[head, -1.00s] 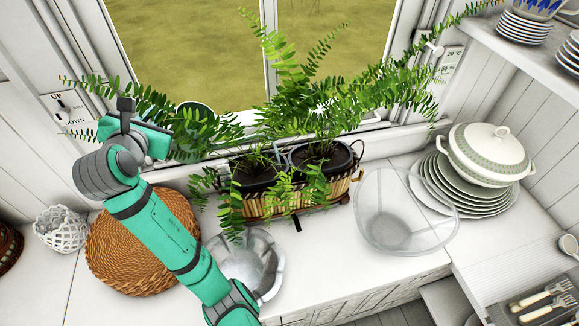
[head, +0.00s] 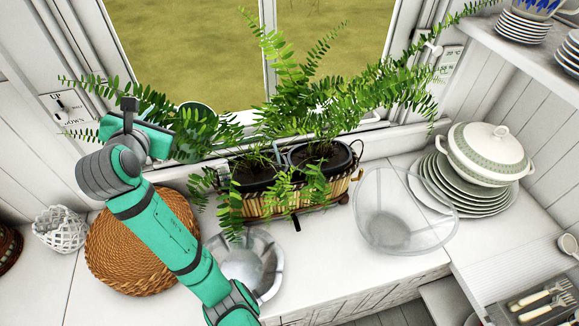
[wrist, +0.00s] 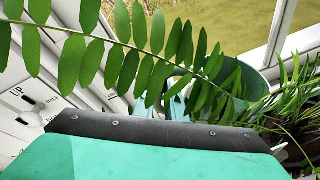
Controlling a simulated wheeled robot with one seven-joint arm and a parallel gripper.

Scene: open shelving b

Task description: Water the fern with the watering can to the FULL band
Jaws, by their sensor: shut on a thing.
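The fern (head: 335,105) spreads wide fronds over two dark pots in a woven basket planter (head: 255,207) below the window. The watering can, a dark green round-rimmed vessel (head: 197,108), shows only in part behind the fronds at the window's left. It also shows in the wrist view (wrist: 250,78), beside the soil and thin stems. My gripper (wrist: 162,106) is shut on the can, its pale teal fingers partly behind a frond. In the head view, leaves hide the fingers. The spout, any water and the FULL band cannot be made out.
A wicker mat (head: 130,255) and a ribbed glass dish (head: 250,262) lie under and beside my arm. A clear bowl (head: 395,215) stands right of the planter, near stacked plates (head: 460,190) and a tureen (head: 487,150). A white lattice cup (head: 60,230) stands left.

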